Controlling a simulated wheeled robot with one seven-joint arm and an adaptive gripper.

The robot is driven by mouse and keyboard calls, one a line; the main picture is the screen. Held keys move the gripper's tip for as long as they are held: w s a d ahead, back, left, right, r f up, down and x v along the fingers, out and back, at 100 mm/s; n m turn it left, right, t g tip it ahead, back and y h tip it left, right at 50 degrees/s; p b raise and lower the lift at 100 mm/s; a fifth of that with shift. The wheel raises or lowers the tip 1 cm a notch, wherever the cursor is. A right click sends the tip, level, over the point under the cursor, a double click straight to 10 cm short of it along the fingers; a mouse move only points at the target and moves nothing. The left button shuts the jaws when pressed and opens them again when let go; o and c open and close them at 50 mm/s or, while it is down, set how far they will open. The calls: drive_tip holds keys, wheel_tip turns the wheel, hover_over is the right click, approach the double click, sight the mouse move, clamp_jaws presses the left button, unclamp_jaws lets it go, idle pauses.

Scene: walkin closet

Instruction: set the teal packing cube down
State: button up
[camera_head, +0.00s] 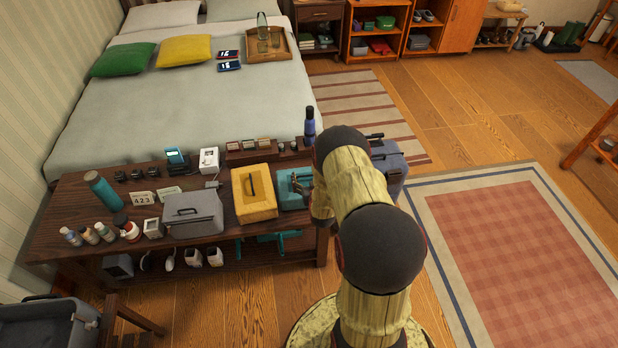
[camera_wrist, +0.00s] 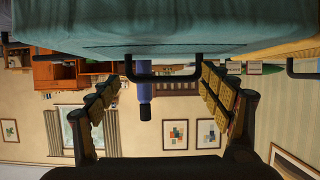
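The teal packing cube (camera_head: 288,190) is at the right end of the dark wooden bench (camera_head: 75,215), beside the yellow cube. It appears to sit on the bench top, though my arm covers its right part and its base is hard to see. In the wrist view, which is upside down, the teal cube (camera_wrist: 230,28) fills the top edge with its black handle (camera_wrist: 165,78) towards me. My gripper (camera_wrist: 162,84) has its fingers spread wide, one near each end of the handle. I see no clear contact. In the head view my arm mostly hides the gripper.
A yellow cube (camera_head: 254,205) stands close left of the teal one, then a grey case (camera_head: 192,215). A tall blue bottle (camera_head: 310,127) stands behind. A grey-blue case (camera_head: 388,165) is right of my arm. Small items crowd the bench's back and left.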

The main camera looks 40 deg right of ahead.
drive_tip(key=shift+o, duration=1.4)
drive_tip(key=shift+r, duration=0.1)
drive_tip(key=shift+s+a, duration=0.1)
drive_tip(key=v, duration=1.1)
drive_tip(key=shift+s+r, duration=0.15)
drive_tip(key=shift+s, duration=0.1)
drive_tip(key=shift+a, duration=0.1)
